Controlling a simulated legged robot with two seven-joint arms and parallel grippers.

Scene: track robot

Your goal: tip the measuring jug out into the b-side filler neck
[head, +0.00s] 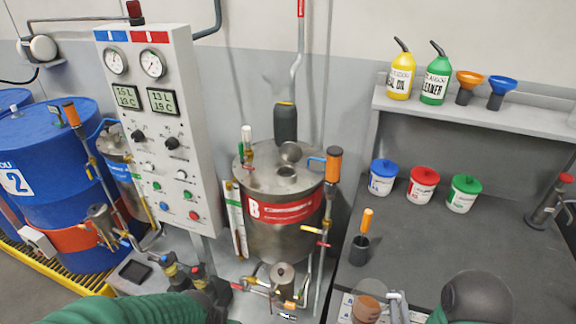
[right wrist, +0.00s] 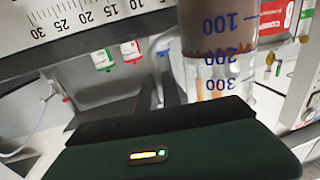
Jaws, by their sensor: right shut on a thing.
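The measuring jug (head: 367,308) is clear with brown contents and stands low in the head view, cut by the bottom edge. My right gripper (head: 396,303) is shut on it. The right wrist view shows the jug (right wrist: 220,50) close up, with blue marks 100, 200 and 300 and the brown band at the picture's top. The B-side filler neck (head: 287,175) is a short metal collar on top of the steel tank with the red B band (head: 285,212). The jug is apart from it, below and to its right. My left arm enters at bottom left; its fingertips cannot be made out.
A gauge panel (head: 160,125) stands left of the tank. An orange-handled pipe (head: 333,165) rises at the tank's right side. A black cup with an orange handle (head: 360,250) and coloured-lid tubs (head: 423,186) stand on the grey bench (head: 420,245). Pipes and valves crowd the tank's foot.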

